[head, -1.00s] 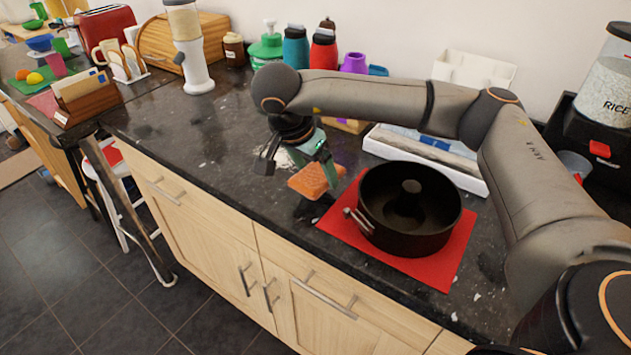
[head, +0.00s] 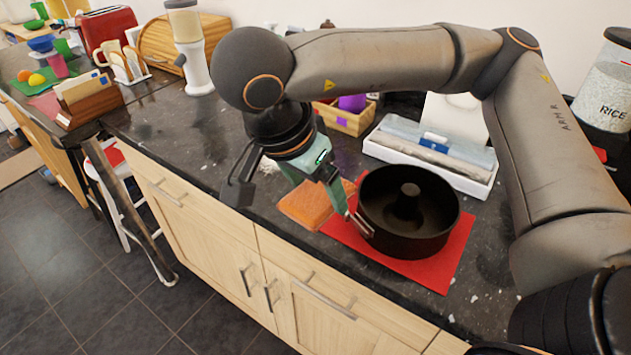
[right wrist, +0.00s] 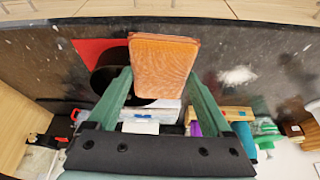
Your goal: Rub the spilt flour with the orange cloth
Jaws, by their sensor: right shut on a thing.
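The orange cloth (head: 305,205) is a thick folded pad held by my right gripper (head: 322,190), left of the black pan and near the counter's front edge. In the right wrist view the cloth (right wrist: 163,68) sits between the two green fingers (right wrist: 162,80), which are shut on it. It appears raised off the counter. The spilt flour (right wrist: 237,75) is a white patch on the dark counter, to the right of the cloth in the wrist view and apart from it. In the head view my arm hides most of the flour (head: 268,166). My left gripper is not in view.
A black ring pan (head: 440,235) stands on a red mat (head: 440,272) close beside the cloth. A white tray (head: 478,187) with boxes and a wooden crate (head: 345,120) stand behind. The counter (head: 195,135) to the left is largely clear.

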